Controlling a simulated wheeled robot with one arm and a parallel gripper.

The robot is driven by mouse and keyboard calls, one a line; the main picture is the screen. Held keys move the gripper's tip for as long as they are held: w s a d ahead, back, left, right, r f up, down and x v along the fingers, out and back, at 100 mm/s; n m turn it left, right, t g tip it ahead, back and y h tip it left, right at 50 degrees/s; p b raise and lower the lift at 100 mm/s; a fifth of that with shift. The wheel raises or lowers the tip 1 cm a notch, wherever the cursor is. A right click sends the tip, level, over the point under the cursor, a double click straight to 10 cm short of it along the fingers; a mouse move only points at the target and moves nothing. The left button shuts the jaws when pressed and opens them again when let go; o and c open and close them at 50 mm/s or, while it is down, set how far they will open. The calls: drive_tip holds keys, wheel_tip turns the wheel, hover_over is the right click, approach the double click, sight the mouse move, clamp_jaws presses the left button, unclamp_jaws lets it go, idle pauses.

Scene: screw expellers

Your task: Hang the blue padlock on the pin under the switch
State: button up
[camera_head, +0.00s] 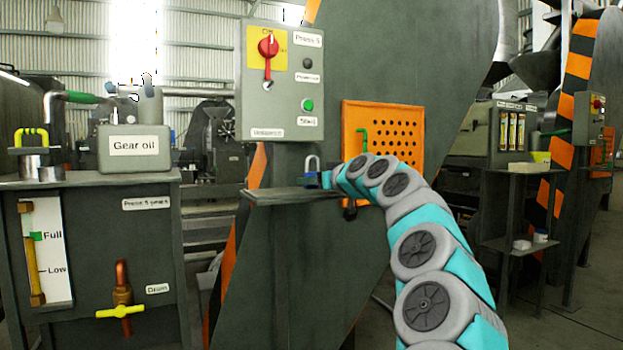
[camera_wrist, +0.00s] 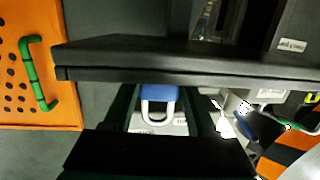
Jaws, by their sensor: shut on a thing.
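The blue padlock (camera_head: 312,182) is at the small grey shelf below the switch box, its pale shackle pointing up. In the wrist view the padlock (camera_wrist: 159,92) sits between the two dark fingers, shackle pointing down in that picture. My gripper (camera_wrist: 160,97) is shut on its blue body; in the head view the gripper (camera_head: 325,180) comes from the right at shelf height. Whether the padlock touches the shelf I cannot tell. The red switch (camera_head: 268,46) is on a yellow plate, above and left of the padlock. The pin (camera_head: 267,85) under it is small, at the end of a red strip.
The grey shelf (camera_head: 270,196) lies below the box; its edge (camera_wrist: 190,62) crosses the wrist view close to the fingers. An orange perforated panel (camera_head: 398,130) with a green handle (camera_head: 362,138) is right of it. A gear oil can (camera_head: 134,158) stands left.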

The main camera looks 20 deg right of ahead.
sight(318, 165)
drive_tip(key=shift+s+r+p, duration=0.2)
drive_tip(key=shift+s+r, duration=0.2)
drive_tip(key=shift+r, duration=0.25)
drive_tip(key=shift+s+r+p, duration=0.15)
drive_tip(key=shift+s+r, duration=0.25)
drive_tip(key=shift+r, duration=0.3)
drive_tip(key=shift+s+r+p, duration=0.2)
drive_tip(key=shift+s+r, duration=0.2)
drive_tip(key=shift+r, duration=0.25)
